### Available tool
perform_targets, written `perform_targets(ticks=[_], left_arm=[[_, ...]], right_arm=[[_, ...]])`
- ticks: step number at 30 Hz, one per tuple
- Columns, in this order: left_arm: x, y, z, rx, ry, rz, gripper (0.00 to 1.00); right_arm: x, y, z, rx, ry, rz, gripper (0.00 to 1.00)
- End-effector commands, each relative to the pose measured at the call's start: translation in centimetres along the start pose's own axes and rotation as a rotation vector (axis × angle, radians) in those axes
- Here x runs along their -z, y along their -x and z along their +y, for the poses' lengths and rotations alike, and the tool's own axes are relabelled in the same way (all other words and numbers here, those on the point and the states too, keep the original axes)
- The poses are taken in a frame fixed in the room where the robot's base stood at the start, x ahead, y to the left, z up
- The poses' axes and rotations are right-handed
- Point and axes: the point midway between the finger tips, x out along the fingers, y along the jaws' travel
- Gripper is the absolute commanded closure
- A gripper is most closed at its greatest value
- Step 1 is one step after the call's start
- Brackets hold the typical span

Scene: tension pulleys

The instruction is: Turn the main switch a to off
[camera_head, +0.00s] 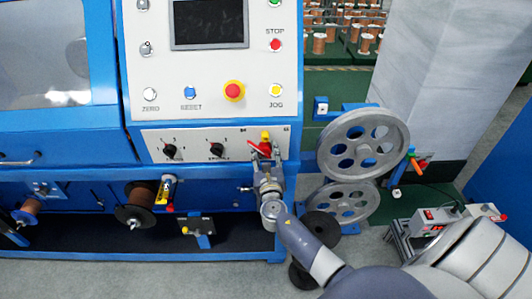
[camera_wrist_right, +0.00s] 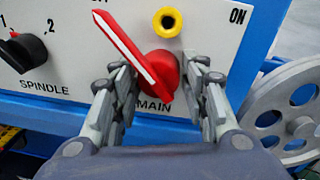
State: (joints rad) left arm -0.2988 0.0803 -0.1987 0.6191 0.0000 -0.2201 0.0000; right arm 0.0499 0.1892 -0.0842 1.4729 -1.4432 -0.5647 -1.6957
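The main switch (camera_head: 264,148) is a red rotary knob with a long pointer handle, at the lower right of the machine's panel. In the right wrist view the red switch (camera_wrist_right: 160,70) has its handle pointing to the upper left, toward a label mostly cut off at the top edge. "ON" is printed to its upper right and "MAIN" below. My right gripper (camera_head: 266,169) is at the panel. In the wrist view its fingers (camera_wrist_right: 163,88) stand open on either side of the knob; contact cannot be told. My left gripper is not in view.
A yellow-ringed socket (camera_wrist_right: 167,22) sits above the switch. The black spindle knob (camera_head: 217,149) is to its left. Push buttons, including a red emergency stop (camera_head: 234,91), are higher on the panel. Grey pulleys (camera_head: 363,145) stand close on the right.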

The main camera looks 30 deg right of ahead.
Motion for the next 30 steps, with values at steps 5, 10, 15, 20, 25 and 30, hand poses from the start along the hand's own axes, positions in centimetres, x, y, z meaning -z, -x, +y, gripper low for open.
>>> perform_targets(ticks=[5, 10, 15, 20, 25, 30], left_arm=[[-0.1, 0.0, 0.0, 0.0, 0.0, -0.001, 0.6], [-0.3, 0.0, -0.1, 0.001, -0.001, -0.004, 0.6], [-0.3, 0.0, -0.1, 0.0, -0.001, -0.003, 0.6], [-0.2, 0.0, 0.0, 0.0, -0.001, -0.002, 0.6], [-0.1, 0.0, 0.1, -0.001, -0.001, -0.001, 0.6], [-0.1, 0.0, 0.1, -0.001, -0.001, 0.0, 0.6]], right_arm=[[0.0, 0.0, 0.0, 0.0, -0.002, 0.0, 0.44], [0.0, 0.0, 0.0, 0.0, -0.002, 0.0, 0.44], [0.1, 1.4, 0.1, -0.001, -0.002, 0.001, 0.44], [0.1, 4.5, 0.1, -0.002, -0.003, 0.003, 0.44], [0.1, 8.2, 0.0, -0.002, -0.002, 0.002, 0.44], [0.1, 10.8, 0.1, -0.001, -0.002, 0.002, 0.44]])
